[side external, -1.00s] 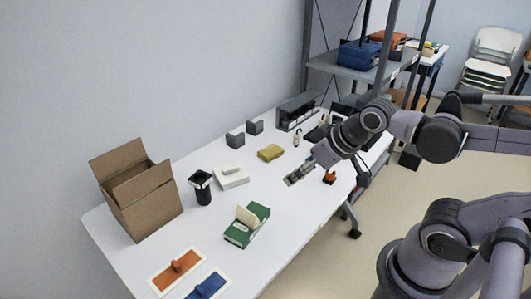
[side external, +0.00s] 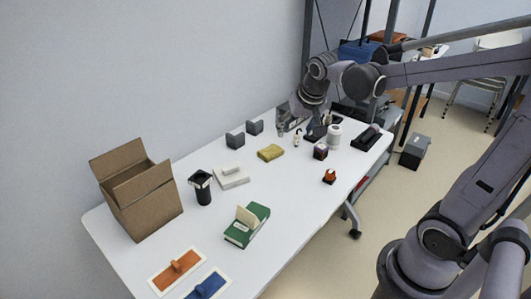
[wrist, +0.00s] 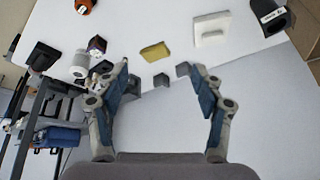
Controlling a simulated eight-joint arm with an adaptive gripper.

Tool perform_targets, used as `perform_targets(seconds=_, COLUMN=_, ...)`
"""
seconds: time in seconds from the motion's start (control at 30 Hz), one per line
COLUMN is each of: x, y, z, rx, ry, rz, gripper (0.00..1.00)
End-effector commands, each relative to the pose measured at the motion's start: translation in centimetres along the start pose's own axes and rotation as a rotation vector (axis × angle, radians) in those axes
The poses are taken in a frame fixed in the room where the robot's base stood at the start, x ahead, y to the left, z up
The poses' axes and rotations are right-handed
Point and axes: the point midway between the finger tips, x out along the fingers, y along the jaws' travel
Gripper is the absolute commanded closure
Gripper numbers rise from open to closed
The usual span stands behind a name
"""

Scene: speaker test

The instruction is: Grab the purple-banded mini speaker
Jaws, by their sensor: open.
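The small dark cube with a purple-red band (side external: 320,151), which looks like the purple-banded mini speaker, stands on the white table near its right part, beside a white roll. It also shows in the wrist view (wrist: 97,45), at upper left, outside the left finger. My gripper (side external: 296,124) is above the far part of the table, left of and behind the cube and apart from it. In the wrist view my gripper (wrist: 160,66) has its fingers spread wide with nothing between them. My arm hides some items behind it.
The white roll (side external: 334,133) and a black object (side external: 366,138) stand close to the cube. A yellow block (side external: 271,153), two grey angular blocks (side external: 235,140) and an orange item (side external: 329,176) are nearby. A cardboard box (side external: 140,197) stands at left. The table's front right is mostly clear.

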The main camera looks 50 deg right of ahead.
Motion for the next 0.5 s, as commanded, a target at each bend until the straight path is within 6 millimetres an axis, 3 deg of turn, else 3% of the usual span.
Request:
perform_targets(seconds=0.2, x=4.7, y=3.1, z=-5.0, rx=0.239, ry=-0.029, rz=0.121, gripper=0.32)
perform_targets(seconds=0.5, x=12.6, y=9.1, z=-9.5, rx=0.571, ry=-0.044, rz=0.292, gripper=0.32)
